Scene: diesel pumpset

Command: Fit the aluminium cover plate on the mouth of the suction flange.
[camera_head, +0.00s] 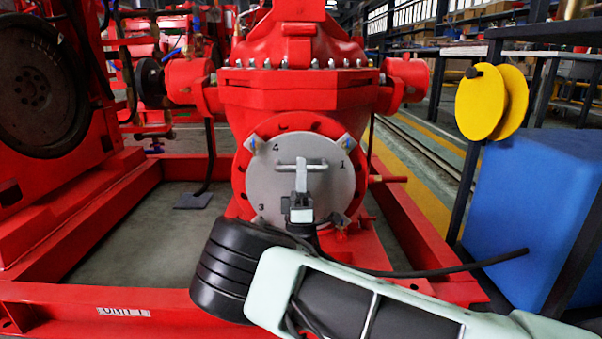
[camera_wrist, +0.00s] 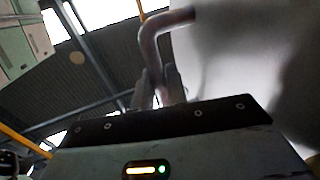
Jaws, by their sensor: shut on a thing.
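The aluminium cover plate (camera_head: 270,192) is a grey disc with a bar handle (camera_head: 302,164) and corner marks 4, 1 and 3. In the head view it lies over the mouth of the red suction flange (camera_head: 240,172), whose rim shows around it. I cannot tell whether plate and flange touch. Bolt ends show near the upper two tabs. My gripper (camera_head: 301,190) is in front of the plate, shut on its handle. In the wrist view, the fingers (camera_wrist: 160,88) close around the bent handle (camera_wrist: 152,45), with the plate (camera_wrist: 240,60) at right. My arm hides the plate's lower part.
The red pump frame (camera_head: 120,292) runs around the floor in front and at the sides. A blue block (camera_head: 535,210) and yellow discs (camera_head: 482,102) on a dark stand are at the right. A red engine part with a dark flywheel (camera_head: 40,85) is at the left.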

